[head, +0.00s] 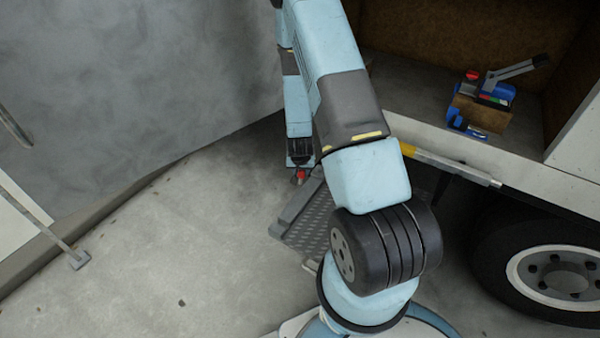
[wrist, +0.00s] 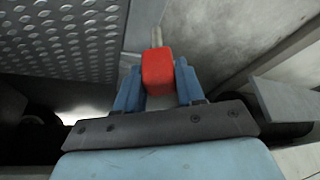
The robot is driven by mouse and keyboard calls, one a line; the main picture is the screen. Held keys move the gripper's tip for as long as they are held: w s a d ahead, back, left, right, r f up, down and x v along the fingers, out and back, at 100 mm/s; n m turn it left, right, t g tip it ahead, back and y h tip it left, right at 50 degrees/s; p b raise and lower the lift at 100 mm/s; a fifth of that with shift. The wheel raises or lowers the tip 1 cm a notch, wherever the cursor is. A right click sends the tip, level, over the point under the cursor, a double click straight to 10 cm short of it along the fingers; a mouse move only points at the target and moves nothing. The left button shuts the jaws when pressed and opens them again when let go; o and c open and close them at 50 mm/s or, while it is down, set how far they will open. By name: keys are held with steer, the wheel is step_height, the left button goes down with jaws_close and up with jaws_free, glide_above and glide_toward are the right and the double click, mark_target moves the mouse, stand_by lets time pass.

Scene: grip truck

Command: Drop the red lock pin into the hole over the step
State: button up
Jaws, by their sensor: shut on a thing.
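The red lock pin (wrist: 157,72) is held between the two blue fingers of my gripper (wrist: 158,85) in the wrist view. Its red head faces the camera, and a pale shank shows beyond it. In the head view my gripper (head: 299,168) hangs down near the far end of the step, with a bit of the red pin (head: 299,176) at its tip. The step (head: 310,222) is a grey treadplate, also at upper left in the wrist view (wrist: 75,35). The hole is not clearly visible in either view.
A truck wheel (head: 560,270) is at lower right. A grey wall (head: 130,80) stands at left. Open concrete floor (head: 170,260) lies left of the step.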

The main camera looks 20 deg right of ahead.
steer(key=shift+r, duration=1)
